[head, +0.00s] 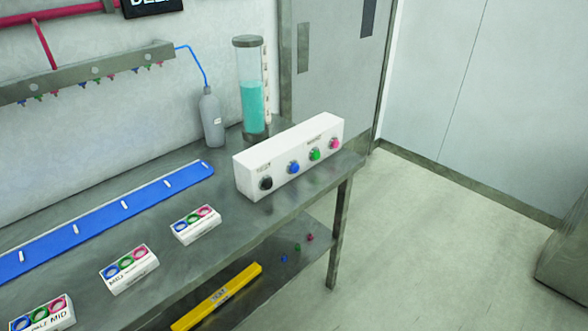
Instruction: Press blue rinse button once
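The blue button (293,168) is on the front face of a white control box (258,158) at the right end of the metal table. On the same face, a black knob (266,183) is to its left, and a green button (315,155) and a pink-red button (334,144) are to its right. Small lettering on the box is too blurred to read. Neither of my grippers shows in the head view.
A clear cylinder with teal liquid (253,108) and a grey bottle (211,120) stand behind the box. A yellow bar (217,298) is on the lower shelf.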

